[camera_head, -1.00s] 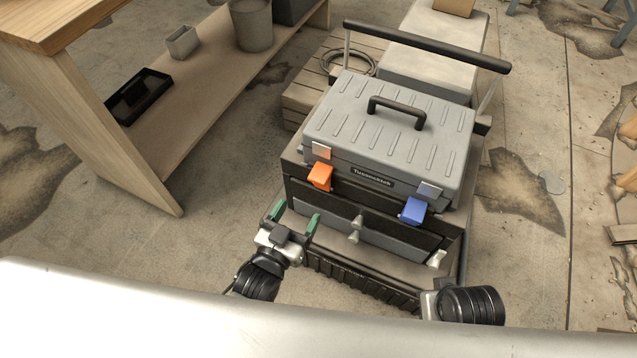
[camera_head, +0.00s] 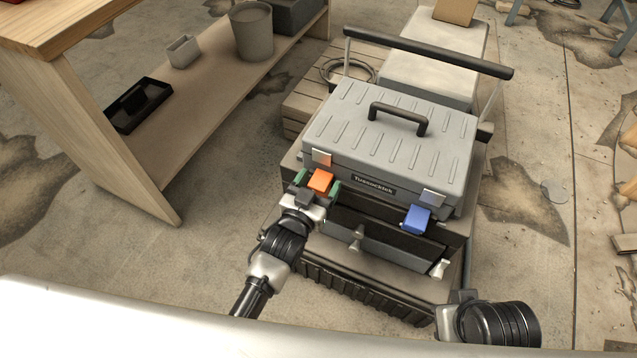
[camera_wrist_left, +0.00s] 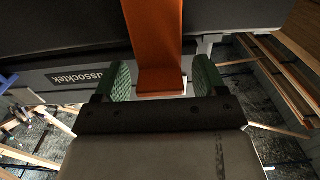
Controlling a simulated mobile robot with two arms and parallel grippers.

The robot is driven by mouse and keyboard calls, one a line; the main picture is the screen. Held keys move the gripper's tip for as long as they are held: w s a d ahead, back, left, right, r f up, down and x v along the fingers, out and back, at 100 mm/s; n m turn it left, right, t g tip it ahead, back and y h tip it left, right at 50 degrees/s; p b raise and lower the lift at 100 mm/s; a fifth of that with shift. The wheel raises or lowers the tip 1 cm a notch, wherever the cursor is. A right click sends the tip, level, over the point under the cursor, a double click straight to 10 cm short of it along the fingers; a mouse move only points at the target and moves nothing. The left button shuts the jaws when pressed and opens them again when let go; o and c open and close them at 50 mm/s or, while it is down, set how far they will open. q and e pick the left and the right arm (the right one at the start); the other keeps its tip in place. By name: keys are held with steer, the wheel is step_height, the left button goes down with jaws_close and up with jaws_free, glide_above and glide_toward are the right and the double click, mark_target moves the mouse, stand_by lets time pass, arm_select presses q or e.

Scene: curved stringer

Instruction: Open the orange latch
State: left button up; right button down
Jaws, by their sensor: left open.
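The orange latch (camera_head: 320,181) is at the left front of the grey toolbox (camera_head: 345,110), below a small metal catch plate. My left gripper (camera_head: 318,184) is at the latch, its green-padded fingers open, one on each side of it. In the left wrist view the orange latch (camera_wrist_left: 158,50) hangs between the two open fingers (camera_wrist_left: 163,78), with a gap on both sides. My right gripper (camera_head: 452,316) shows only in part at the lower right, and its fingers cannot be made out.
A blue latch (camera_head: 416,219) is at the toolbox's right front. A black bar (camera_head: 428,52) crosses behind the box. A wooden shelf unit (camera_head: 105,120) stands at left, with bare floor between.

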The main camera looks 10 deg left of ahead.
arm_select(q)
steer(key=shift+c, duration=0.4)
steer(key=c, duration=1.2)
steer(key=shift+f, duration=0.1)
